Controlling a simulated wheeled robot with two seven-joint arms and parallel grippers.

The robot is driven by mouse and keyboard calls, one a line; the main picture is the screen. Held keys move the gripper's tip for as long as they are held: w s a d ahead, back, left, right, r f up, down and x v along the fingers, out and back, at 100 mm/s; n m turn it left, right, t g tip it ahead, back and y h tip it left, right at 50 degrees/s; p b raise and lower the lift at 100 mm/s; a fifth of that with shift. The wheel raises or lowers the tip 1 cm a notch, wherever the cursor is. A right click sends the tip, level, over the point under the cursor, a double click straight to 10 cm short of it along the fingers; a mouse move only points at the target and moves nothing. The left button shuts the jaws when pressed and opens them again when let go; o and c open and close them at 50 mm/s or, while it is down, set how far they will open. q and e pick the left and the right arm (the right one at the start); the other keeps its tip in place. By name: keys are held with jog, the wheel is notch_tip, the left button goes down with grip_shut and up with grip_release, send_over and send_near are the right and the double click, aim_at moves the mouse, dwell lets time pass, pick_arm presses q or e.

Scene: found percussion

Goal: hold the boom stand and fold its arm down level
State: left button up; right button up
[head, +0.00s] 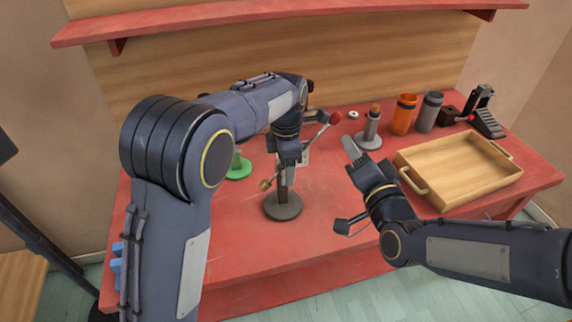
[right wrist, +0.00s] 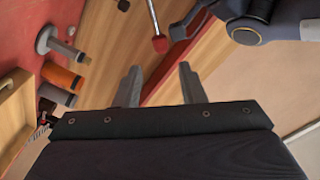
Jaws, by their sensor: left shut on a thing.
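The boom stand has a dark round base (head: 283,207) standing on the red table, with a short upright post. Its boom arm is tilted, with a red ball (head: 335,118) at the raised right end and a brass-coloured weight (head: 265,185) at the low left end. My left gripper (head: 287,160) is shut on the stand's post from above, and hides part of the post and joint. My right gripper (head: 350,148) is right of the stand, below the red ball. In the right wrist view its fingers (right wrist: 160,85) are apart and empty, with the red ball (right wrist: 160,44) beyond them.
A grey stand (head: 370,134), orange cup (head: 403,114), grey cup (head: 428,111) and black pedal-like thing (head: 485,115) stand at the back right. A wooden tray (head: 460,172) lies right of my right gripper. A green-based stand (head: 238,168) is behind left. The table's front is clear.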

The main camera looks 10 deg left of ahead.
jog(key=shift+n, duration=0.3)
jog(key=c, duration=0.5)
jog(key=shift+w+r+n, duration=0.1)
jog(key=shift+r+n, duration=0.1)
jog(key=shift+n, duration=0.6)
jog(key=shift+c, duration=1.1)
jog(key=n, duration=0.2)
jog(key=n+y, duration=0.1)
jog(key=n, duration=0.2)
jog(key=shift+r+y, duration=0.3)
jog(key=shift+r, duration=0.1)
grip_shut()
jog(key=w+a+n+y, duration=0.2)
jog(key=w+n, duration=0.2)
jog(key=n, duration=0.4)
jog(key=w+a+r+n+y, duration=0.1)
jog(key=w+a+n+y, duration=0.1)
jog(key=w+n, duration=0.2)
jog(key=n, duration=0.3)
jog(key=shift+n, duration=0.4)
jog(key=shift+w+f, duration=0.1)
